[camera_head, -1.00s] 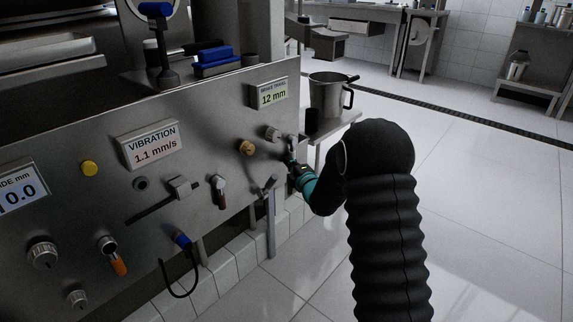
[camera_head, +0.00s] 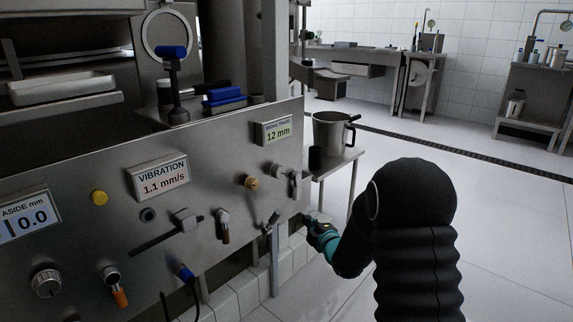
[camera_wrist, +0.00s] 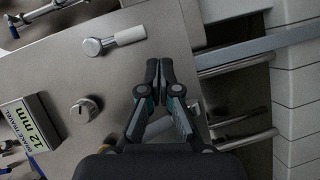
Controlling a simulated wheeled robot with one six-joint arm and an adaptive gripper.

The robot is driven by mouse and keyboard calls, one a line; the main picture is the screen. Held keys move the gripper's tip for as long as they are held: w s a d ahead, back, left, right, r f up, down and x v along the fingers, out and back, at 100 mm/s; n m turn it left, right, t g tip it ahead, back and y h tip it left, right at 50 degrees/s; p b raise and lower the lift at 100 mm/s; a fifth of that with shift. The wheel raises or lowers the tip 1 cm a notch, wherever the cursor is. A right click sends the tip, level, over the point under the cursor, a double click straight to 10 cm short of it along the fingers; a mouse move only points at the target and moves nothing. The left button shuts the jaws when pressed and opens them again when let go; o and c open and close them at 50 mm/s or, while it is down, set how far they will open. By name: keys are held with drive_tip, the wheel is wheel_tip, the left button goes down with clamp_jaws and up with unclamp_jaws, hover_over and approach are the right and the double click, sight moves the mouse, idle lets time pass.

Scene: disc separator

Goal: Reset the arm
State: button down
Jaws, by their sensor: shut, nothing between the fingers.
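My gripper (camera_wrist: 159,75) is shut and empty in the wrist view, its black fingertips together in front of the steel panel's edge. In the head view my gripper (camera_head: 308,219) is small and partly hidden behind my black-sleeved arm, just off the panel's lower right corner. A lever with a pale grip (camera_wrist: 115,41) sticks out of the panel to the left of the fingertips, apart from them. The same lever (camera_head: 295,183) shows near the panel's right end in the head view. A round knob (camera_wrist: 84,110) sits below it in the wrist view.
The panel carries a brake travel display (camera_head: 276,131) reading 12 mm and a vibration display (camera_head: 160,177) reading 1.1 mm/s. A steel jug (camera_head: 332,131) stands on a small side table (camera_head: 345,160) behind my gripper. Open tiled floor (camera_head: 505,240) lies to the right.

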drive_tip(key=s+d+f+m+g+h, duration=0.5)
drive_tip(key=s+d+f+m+g, duration=0.15)
drive_tip(key=s+f+m, duration=0.3)
drive_tip(key=s+d+r+m+g+h+p, duration=0.1)
drive_tip(key=s+r+m+g+p, duration=0.15)
drive_tip(key=s+r, duration=0.45)
drive_tip(key=s+r+m+g+p, duration=0.1)
drive_tip(key=s+r+m+g, duration=0.25)
drive_tip(key=s, duration=0.65)
drive_tip(key=s+a+r+m+t+p, duration=0.1)
drive_tip(key=s+r+m+p, duration=0.1)
drive_tip(key=s+r, duration=0.6)
drive_tip(key=s+a+r+m+t+p, duration=0.1)
drive_tip(key=s+r+m+p, duration=0.1)
drive_tip(key=s+r+p, duration=0.3)
drive_tip(key=s+r, duration=0.4)
drive_tip(key=r, duration=0.5)
drive_tip(key=shift+s+y, duration=0.3)
drive_tip(key=shift+a+r+t, duration=0.1)
drive_tip(key=shift+t, duration=0.15)
